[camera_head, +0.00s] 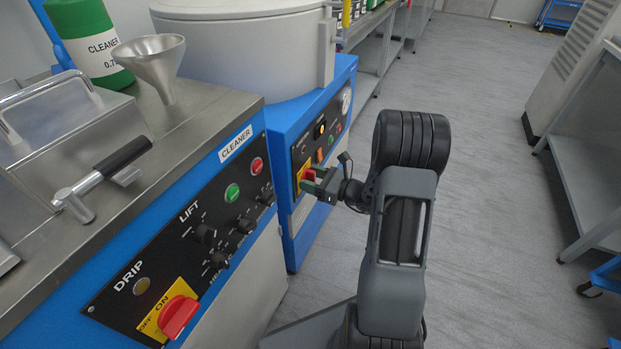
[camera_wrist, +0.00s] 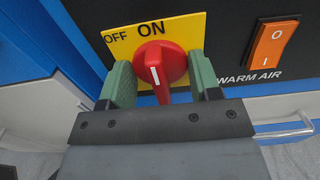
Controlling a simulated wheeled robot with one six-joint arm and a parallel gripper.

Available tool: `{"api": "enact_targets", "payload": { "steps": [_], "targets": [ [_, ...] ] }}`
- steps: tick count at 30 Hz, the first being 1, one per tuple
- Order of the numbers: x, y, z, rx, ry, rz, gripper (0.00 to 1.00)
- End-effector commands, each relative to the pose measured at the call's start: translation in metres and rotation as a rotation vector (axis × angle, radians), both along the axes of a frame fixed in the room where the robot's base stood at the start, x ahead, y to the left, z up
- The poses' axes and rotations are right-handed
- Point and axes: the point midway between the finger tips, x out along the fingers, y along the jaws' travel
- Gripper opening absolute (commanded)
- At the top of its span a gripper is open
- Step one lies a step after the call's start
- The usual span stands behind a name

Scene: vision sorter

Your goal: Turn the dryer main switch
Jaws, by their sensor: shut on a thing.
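The red dryer main switch (camera_wrist: 163,60) sits on a yellow plate (camera_wrist: 190,28) marked OFF and ON on a black panel. In the wrist view the word ON is just above the knob and OFF is to its upper left. A white line marks the knob's face. My gripper (camera_wrist: 166,88) has its green fingers on either side of the knob and is shut on it. In the head view my gripper (camera_head: 318,182) reaches the front of the blue dryer (camera_head: 340,85), largely covering the switch.
An orange WARM AIR rocker switch (camera_wrist: 271,45) is right of the knob. The cleaner machine, left of the dryer, has a similar red switch (camera_head: 178,316). A steel funnel (camera_head: 152,60) and green bottle (camera_head: 90,40) stand on it.

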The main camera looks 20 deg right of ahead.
Motion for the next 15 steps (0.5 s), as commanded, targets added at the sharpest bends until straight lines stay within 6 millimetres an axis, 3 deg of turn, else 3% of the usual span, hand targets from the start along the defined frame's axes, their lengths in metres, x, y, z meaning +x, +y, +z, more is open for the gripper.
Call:
{"api": "enact_targets", "payload": {
  "steps": [5,15],
  "targets": [
    [0.0001,-0.0003,0.0001,0.0,0.0,-0.001,0.37],
    [0.0003,-0.0005,-0.0022,-0.077,-0.072,-0.001,0.36]
  ]
}}
